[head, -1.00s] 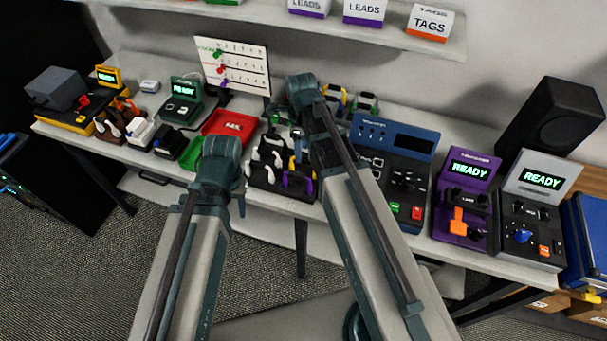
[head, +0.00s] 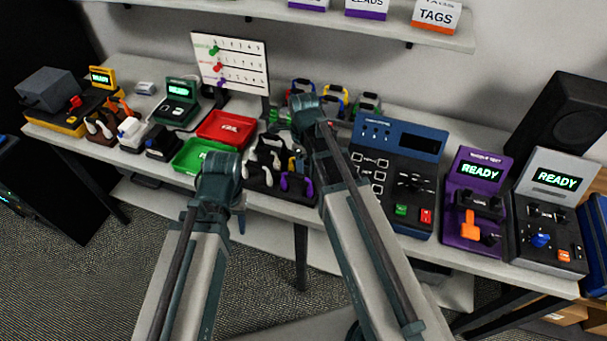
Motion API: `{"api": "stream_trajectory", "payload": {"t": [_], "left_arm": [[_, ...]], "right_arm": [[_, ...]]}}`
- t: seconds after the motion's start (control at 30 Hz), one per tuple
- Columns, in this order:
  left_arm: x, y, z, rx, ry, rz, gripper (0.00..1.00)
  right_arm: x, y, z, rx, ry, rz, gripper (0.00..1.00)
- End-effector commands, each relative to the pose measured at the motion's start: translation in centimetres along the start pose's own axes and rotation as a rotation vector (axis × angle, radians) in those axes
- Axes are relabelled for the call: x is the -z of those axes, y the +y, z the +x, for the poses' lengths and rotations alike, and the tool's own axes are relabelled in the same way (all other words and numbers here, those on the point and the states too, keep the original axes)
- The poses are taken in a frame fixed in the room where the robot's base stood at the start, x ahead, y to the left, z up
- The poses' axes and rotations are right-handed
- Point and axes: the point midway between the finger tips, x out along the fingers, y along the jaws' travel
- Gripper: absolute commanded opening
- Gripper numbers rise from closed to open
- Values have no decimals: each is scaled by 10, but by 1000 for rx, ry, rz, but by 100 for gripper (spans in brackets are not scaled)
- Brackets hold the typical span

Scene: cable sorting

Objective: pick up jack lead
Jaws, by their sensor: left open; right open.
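A black rack (head: 259,178) in the middle of the table holds several looped leads with white, purple and dark ends. I cannot tell which one is the jack lead. More leads with blue, yellow and green loops (head: 334,97) stand behind it. My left gripper (head: 238,200) is at the end of the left arm, in front of the green tray and left of the rack; its fingers are mostly hidden by the wrist. My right gripper (head: 298,140) is above the back right of the rack, largely hidden behind its own arm. Neither gripper visibly holds a lead.
A green tray (head: 190,163) and a red tray (head: 227,128) lie left of the rack. A blue tester (head: 398,150), a purple tester (head: 474,200) and a grey tester (head: 547,215) stand to the right. A pegged board (head: 231,64) stands behind; a shelf (head: 300,15) hangs above.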

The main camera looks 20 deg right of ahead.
Motion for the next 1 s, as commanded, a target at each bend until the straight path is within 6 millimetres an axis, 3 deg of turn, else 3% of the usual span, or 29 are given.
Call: {"api": "stream_trajectory", "payload": {"t": [0.2, 0.5, 1.0], "left_arm": [[0, 0, -1, 0, 0, 0, 50], [0, 0, -1, 0, 0, 0, 50], [0, 0, -2, 0, 0, 0, 50]], "right_arm": [[0, 0, -1, 0, 0, 0, 54], [0, 0, -1, 0, 0, 0, 0], [0, 0, -2, 0, 0, 0, 0]]}}
